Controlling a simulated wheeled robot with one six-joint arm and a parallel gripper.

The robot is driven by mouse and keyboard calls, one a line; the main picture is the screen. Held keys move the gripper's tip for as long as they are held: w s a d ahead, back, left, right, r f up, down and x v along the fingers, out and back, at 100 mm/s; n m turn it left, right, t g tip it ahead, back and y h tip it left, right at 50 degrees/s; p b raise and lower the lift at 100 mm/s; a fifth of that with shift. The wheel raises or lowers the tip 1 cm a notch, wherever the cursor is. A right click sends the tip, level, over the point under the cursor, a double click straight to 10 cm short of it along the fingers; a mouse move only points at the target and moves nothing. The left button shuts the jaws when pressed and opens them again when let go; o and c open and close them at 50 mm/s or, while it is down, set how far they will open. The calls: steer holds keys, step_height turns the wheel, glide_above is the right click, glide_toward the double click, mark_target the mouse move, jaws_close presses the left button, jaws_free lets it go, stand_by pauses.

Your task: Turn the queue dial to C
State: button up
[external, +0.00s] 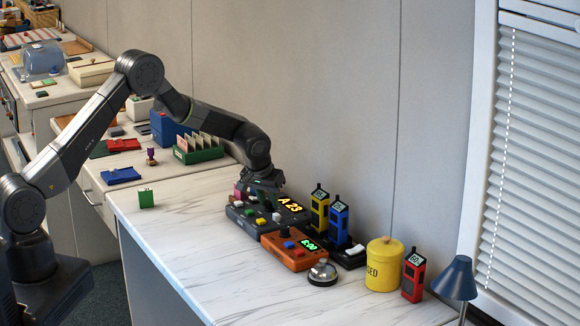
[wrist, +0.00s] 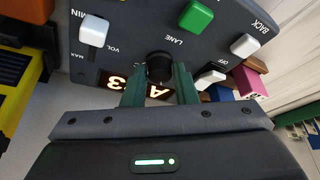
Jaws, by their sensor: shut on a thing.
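The dark grey queue console (external: 238,216) lies on the white marbled counter and shows "A 23" in orange on its display (external: 291,204). It fills the top of the wrist view (wrist: 125,30), appearing upside down. The queue dial is a round black knob (wrist: 160,66) beside the display, near the printed word "LANE". My gripper (wrist: 160,78) has one green-grey finger on each side of the knob and is shut on it. In the external view my gripper (external: 264,186) comes down on the console's far part and hides the dial. The letter at its pointer is not readable.
An orange console (external: 290,257) reading "8:00" and a bell (external: 322,274) sit in front. Yellow (external: 320,208) and blue (external: 338,220) handsets stand in a black rack, right of the console. A yellow canister (external: 384,268) stands farther right.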

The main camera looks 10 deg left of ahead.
steer(key=m+h+b, duration=0.1)
steer(key=m, duration=0.1)
steer(key=m+b, duration=0.2)
steer(key=shift+w+a+f+h, duration=0.1)
steer(key=shift+a+f+h, duration=0.05)
steer(key=shift+h, duration=0.25)
steer(key=m+g+h+b, duration=0.1)
steer(key=m+b, duration=0.2)
steer(key=m, duration=0.1)
steer(key=shift+w, duration=0.1)
steer(key=m+g+b, duration=0.1)
steer(key=m+b, duration=0.1)
steer(key=m, duration=0.1)
steer(key=shift+a+m+g+h+b, duration=0.1)
steer(key=shift+m+g+h+b, duration=0.2)
steer(key=shift+g+b, duration=0.1)
steer(key=shift+w+m+g+b, duration=0.1)
steer(key=shift+m+g+b, duration=0.5)
steer(key=shift+m, duration=0.9)
steer(key=shift+r, duration=0.2)
steer(key=o, duration=1)
